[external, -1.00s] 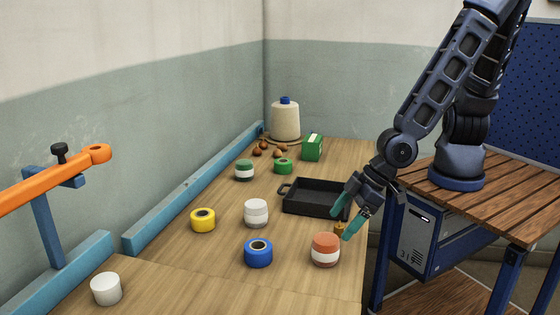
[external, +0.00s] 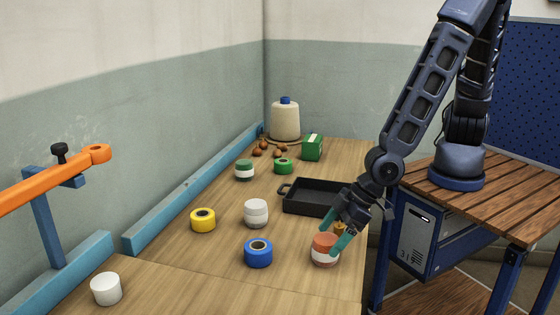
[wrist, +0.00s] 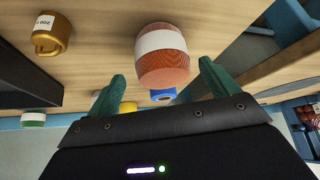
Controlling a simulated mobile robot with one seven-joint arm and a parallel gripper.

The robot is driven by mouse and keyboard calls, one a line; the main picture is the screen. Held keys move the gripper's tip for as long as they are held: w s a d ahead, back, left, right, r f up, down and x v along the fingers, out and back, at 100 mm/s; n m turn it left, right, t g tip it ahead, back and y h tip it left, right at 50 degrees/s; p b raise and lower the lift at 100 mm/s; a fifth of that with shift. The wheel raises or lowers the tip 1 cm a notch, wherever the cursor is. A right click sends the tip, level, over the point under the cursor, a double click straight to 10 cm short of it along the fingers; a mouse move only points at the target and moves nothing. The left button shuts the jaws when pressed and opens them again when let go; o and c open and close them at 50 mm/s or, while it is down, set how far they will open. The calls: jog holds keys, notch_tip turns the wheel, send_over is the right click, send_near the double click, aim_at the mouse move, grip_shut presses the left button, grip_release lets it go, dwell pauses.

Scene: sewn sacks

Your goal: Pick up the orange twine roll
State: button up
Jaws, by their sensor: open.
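The orange twine roll (external: 324,254) stands upright near the right edge of the wooden table, with a pale band around its middle. In the wrist view the orange twine roll (wrist: 163,68) shows just beyond and between the two fingertips. My gripper (external: 338,233) has teal fingers spread open at the top of the roll, partly covering it in the external view. In the wrist view my gripper (wrist: 162,82) is open and empty. I cannot tell whether a finger touches the roll.
A black tray (external: 292,208) lies behind the roll. A brass mug (wrist: 50,36) is close by. A blue tape roll (external: 258,256), a white roll (external: 256,222) and a yellow tape roll (external: 203,226) stand to the left. Bare table lies between them.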

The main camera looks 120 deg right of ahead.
jog(key=shift+a+x, duration=0.2)
jog(key=shift+x, duration=2.15)
jog(key=shift+w, duration=0.15)
jog(key=shift+c, duration=0.2)
jog(key=c, duration=1.1)
